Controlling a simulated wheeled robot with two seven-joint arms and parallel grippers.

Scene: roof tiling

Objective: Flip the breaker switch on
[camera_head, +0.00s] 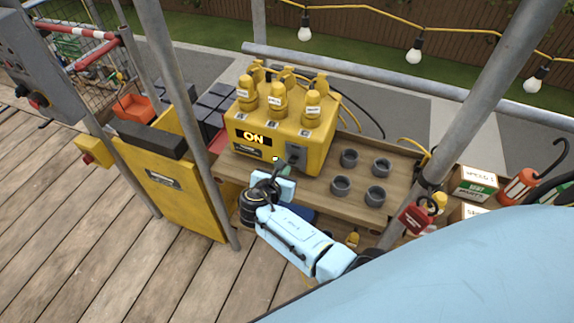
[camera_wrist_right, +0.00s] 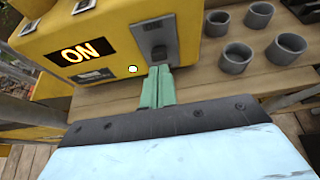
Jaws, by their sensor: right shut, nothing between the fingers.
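The yellow breaker box (camera_head: 310,135) stands on a wooden shelf and its lit label reads ON. The label also shows in the right wrist view (camera_wrist_right: 80,52). The breaker switch (camera_head: 295,156) is a grey unit on the box's front, right of the label; it also shows in the right wrist view (camera_wrist_right: 156,42). My right gripper (camera_wrist_right: 159,72) is shut and empty, with its green fingertips just below the switch; I cannot tell whether they touch it. In the head view my right gripper (camera_head: 276,163) is in front of the box. My left gripper is not in view.
Several grey cups (camera_head: 341,187) stand on the wooden shelf (camera_head: 325,205) right of the box. Metal scaffold poles (camera_head: 180,85) rise left and right of the shelf. A yellow panel (camera_head: 180,190) stands at the left. Yellow plugs (camera_head: 277,100) top the box.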

